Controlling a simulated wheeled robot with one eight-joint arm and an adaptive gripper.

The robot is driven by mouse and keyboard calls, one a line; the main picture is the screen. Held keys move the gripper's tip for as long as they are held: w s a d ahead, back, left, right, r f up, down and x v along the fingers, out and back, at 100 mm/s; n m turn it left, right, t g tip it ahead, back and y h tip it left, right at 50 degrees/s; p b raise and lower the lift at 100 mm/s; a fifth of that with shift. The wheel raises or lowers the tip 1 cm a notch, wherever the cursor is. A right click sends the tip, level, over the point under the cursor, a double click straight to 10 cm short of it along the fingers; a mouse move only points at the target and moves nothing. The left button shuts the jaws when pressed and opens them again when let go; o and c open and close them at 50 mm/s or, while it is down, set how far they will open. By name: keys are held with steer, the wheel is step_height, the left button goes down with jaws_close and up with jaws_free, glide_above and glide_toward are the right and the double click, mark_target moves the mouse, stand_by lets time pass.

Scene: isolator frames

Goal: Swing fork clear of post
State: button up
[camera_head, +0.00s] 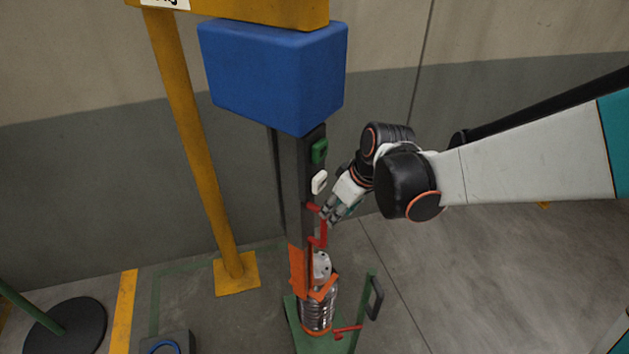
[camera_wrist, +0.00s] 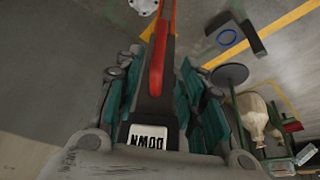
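My gripper (camera_head: 332,211) is just right of the column, below the white button. Nothing is visibly held; contact with the handle is unclear.
A blue box (camera_head: 270,75) tops the column, and a yellow post (camera_head: 195,145) stands to its left. A green base (camera_head: 300,335) and a green upright with a black handle (camera_head: 372,300) stand low.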

mark_target(326, 225)
steer(key=b+x, duration=0.3)
steer(key=x, duration=1)
steer(key=shift+w+b, duration=0.1)
steer(key=shift+b, duration=0.25)
steer(key=shift+c, duration=0.2)
jaws_close()
